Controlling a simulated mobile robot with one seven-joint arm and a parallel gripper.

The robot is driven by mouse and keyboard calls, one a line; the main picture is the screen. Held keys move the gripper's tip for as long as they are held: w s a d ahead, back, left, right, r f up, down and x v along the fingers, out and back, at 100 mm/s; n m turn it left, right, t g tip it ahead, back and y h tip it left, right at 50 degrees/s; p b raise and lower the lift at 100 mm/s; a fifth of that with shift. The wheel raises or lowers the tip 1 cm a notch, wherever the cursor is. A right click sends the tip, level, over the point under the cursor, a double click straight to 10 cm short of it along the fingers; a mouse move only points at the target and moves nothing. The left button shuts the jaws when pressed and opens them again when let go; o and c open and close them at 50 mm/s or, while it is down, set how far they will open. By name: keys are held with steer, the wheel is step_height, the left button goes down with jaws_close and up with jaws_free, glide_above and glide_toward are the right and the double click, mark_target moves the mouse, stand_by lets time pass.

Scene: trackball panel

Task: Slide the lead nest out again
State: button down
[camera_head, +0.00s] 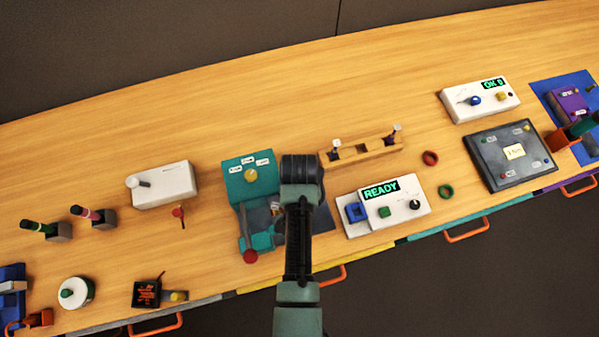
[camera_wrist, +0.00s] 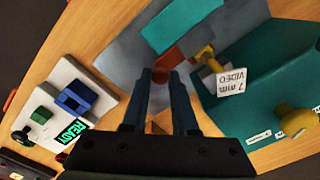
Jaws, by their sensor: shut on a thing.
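A teal fixture (camera_head: 247,178) stands in the middle of the bench, with a yellow knob on top and a lever with a red ball in front. My gripper (camera_wrist: 160,76) is shut on a small reddish-brown piece (camera_wrist: 170,67), apparently the lead nest's tab. The rest of the nest cannot be told apart from the base. In the head view my arm hides the fingertips.
Right of my gripper stands a white box (camera_head: 402,205) reading READY, with a blue square frame (camera_head: 356,212). Behind it is a wooden rack (camera_head: 361,150) with two upright pieces. A white box (camera_head: 161,185) stands to the left. The wood behind the fixture is clear.

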stand_by(0.5)
steer(key=w+d, duration=0.1)
steer(key=d, duration=0.2)
steer(key=w+d, duration=0.1)
steer(key=d, duration=0.2)
steer(key=w+d+b, duration=0.1)
steer(key=d, duration=0.2)
steer(key=c, duration=0.7)
jaws_free()
steer(key=shift+d, duration=0.15)
steer(key=shift+s+a, duration=0.1)
steer(key=shift+a, duration=0.1)
